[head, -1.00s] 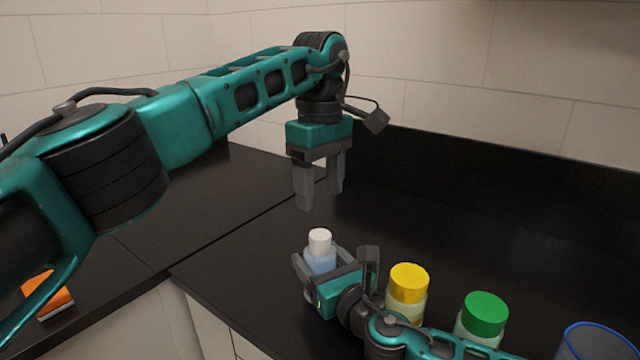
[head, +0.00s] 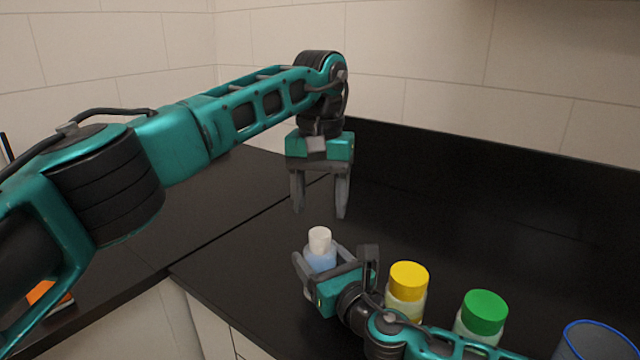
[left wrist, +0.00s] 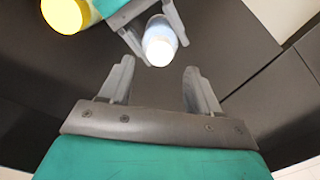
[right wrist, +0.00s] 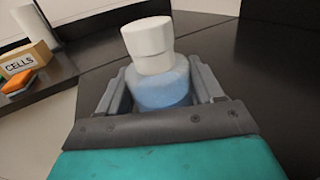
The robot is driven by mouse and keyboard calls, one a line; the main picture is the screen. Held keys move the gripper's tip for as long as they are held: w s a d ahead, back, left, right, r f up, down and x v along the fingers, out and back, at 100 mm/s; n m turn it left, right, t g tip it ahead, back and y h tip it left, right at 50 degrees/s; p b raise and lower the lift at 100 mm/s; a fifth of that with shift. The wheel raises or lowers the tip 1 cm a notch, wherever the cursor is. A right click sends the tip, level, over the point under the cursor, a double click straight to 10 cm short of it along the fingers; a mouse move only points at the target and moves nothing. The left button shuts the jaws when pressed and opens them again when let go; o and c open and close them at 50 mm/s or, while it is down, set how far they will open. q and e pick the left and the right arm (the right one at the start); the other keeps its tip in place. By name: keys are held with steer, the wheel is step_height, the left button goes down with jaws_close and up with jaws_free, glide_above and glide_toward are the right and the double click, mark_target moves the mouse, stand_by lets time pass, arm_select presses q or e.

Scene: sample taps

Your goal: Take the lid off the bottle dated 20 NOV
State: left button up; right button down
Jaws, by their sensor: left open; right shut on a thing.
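A small bottle with a pale blue body (head: 320,261) and a white lid (head: 319,239) stands upright near the counter's front edge. My right gripper (head: 328,268) is shut around its body; the right wrist view shows the blue body (right wrist: 163,88) between the fingers and the white lid (right wrist: 148,45) on top. No date is readable on it. My left gripper (head: 320,211) is open and empty, pointing down above the lid. The left wrist view shows the lid (left wrist: 160,50) ahead of the open fingers (left wrist: 157,85), apart from them.
A yellow-lidded jar (head: 408,284) and a green-lidded jar (head: 483,315) stand to the right, beside my right arm. A blue-rimmed container (head: 597,342) is at the right edge. The right wrist view shows a box marked CELLS (right wrist: 28,61) and an orange item (right wrist: 20,82).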

mark_target(320, 232)
arm_select(q)
steer(key=shift+f, duration=2.7)
steer(key=shift+c, duration=0.3)
